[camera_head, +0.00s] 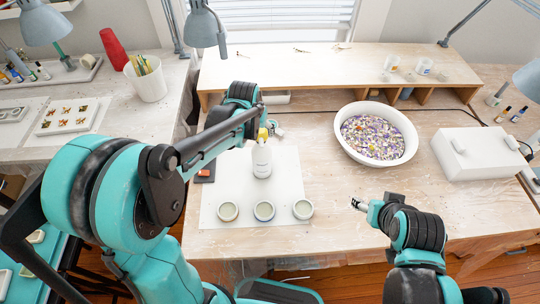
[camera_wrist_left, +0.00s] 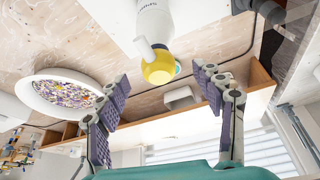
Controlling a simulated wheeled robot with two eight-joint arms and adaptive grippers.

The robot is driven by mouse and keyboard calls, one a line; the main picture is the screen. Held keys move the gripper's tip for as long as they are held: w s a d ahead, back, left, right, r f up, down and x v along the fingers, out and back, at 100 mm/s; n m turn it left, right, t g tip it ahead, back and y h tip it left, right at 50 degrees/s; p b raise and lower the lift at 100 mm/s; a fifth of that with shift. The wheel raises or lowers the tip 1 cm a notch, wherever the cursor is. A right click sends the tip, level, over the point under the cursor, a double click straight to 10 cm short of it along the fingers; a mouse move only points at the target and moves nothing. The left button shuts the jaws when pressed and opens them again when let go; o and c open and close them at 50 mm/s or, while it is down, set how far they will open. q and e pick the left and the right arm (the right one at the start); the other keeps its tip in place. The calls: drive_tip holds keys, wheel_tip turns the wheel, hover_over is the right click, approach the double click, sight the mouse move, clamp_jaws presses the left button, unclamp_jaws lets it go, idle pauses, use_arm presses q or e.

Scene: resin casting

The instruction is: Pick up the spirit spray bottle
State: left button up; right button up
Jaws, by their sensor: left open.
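The spirit spray bottle (camera_head: 262,162) is white with a yellow top and stands upright on a white mat (camera_head: 225,190) on the bench. My left gripper (camera_head: 272,128) is at the height of the bottle's top, just behind it in the head view, partly hidden by my arm. In the left wrist view, the open fingers (camera_wrist_left: 160,78) point towards the bottle (camera_wrist_left: 155,22), with its yellow top (camera_wrist_left: 158,68) in the gap between them. The fingers do not appear to touch it. My right gripper (camera_head: 358,205) is low over the bench, right of the mat; its jaws are too small to judge.
Three small round cups (camera_head: 264,211) stand along the mat's front. A white bowl of coloured chips (camera_head: 345,118) and a white box (camera_head: 485,165) are to the right. A dark device with an orange part (camera_head: 206,170) lies left of the bottle. A raised shelf (camera_head: 310,62) runs behind.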

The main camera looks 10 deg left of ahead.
sight(260, 134)
use_arm(q)
drive_tip(key=shift+w+f, duration=0.2)
drive_tip(key=shift+f, duration=0.1)
drive_tip(key=b+x, duration=0.2)
drive_tip(key=x, duration=0.5)
drive_tip(key=shift+w+d+f+b, duration=0.15)
drive_tip(key=shift+w+d+b, duration=0.05)
drive_tip(key=shift+w+b, duration=0.1)
